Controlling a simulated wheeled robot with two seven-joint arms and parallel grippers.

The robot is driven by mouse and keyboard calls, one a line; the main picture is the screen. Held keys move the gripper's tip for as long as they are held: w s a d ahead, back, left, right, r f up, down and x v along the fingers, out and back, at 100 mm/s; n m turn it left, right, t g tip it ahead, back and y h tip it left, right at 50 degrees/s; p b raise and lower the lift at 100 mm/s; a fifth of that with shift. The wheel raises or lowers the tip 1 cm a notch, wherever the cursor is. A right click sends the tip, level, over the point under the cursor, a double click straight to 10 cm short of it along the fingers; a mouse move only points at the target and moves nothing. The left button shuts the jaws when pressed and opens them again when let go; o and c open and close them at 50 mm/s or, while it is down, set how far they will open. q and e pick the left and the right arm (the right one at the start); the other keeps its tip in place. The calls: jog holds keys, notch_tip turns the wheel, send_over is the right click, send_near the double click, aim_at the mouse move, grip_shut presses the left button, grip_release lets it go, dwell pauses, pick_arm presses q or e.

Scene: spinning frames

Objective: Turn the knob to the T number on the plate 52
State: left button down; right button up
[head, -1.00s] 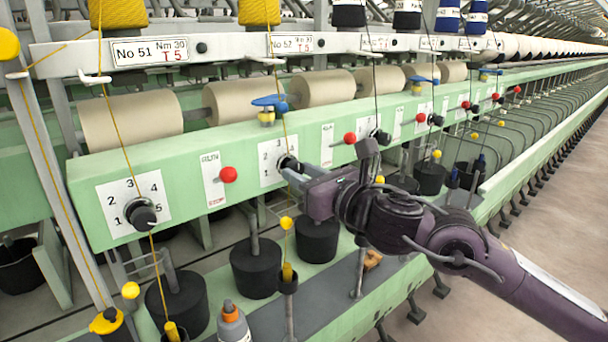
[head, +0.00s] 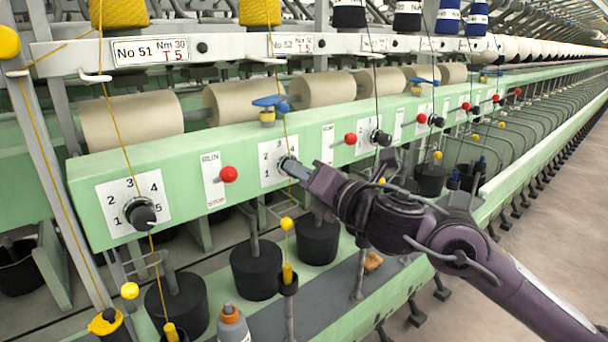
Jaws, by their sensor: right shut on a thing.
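The plate No 52 (head: 292,44) is on the white rail and reads T 5 in red. My left gripper is not in view.
A neighbouring dial with a black knob (head: 141,214) sits at the left under plate No 51 (head: 150,51). A red ball (head: 228,174) juts out between the dials. Yarn (head: 286,125) hangs down in front of the beam near my gripper. Black pots (head: 254,270) stand below.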

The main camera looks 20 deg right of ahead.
jog(key=shift+m+p, duration=2.95)
jog(key=shift+m, duration=4.65)
jog(key=o, duration=1)
